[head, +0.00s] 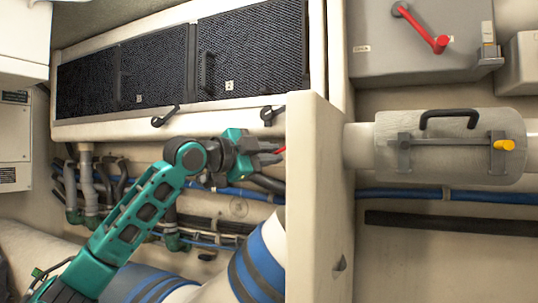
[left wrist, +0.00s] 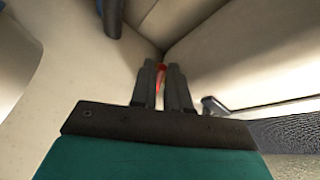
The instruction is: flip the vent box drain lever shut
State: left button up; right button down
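My left gripper (head: 272,152) is at the left side of the pale upright partition, below the dark louvered panels. A small red lever (head: 280,150) shows at its fingertips; the partition hides what lies beyond. In the left wrist view the red lever (left wrist: 160,78) fills the narrow gap between the fingers, which look shut on it. Its mount and exact angle are hidden. Another red lever (head: 425,30) slants down to the right on a grey box (head: 400,62) at the upper right, far from my gripper. My right gripper is not in view.
The pale partition (head: 320,200) stands just right of my left gripper. Louvered panels (head: 150,68) with black latches hang above it. Blue-banded ducts (head: 262,262) and hoses lie below. Right of the partition is a cylinder (head: 450,160) with a yellow-tipped latch (head: 503,145).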

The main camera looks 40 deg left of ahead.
pick_arm(q)
grip_shut()
jog(key=shift+a+r+m+g+y+p, duration=0.15)
jog(key=shift+r+m+g+p, duration=0.25)
jog(key=shift+m+p, duration=0.3)
jog(key=shift+r+m+g+y+p, duration=0.2)
jog(key=shift+r+m+g+p, duration=0.15)
jog(key=shift+m+p, duration=0.4)
jog(key=shift+a+r+m+g+y+p, duration=0.15)
jog(key=shift+r+m+g+p, duration=0.35)
jog(key=shift+m, duration=0.35)
jog(key=shift+d+f, duration=0.1)
jog(key=shift+o, duration=1.8)
grip_release()
jog(key=shift+s, duration=0.1)
jog(key=shift+o, duration=0.2)
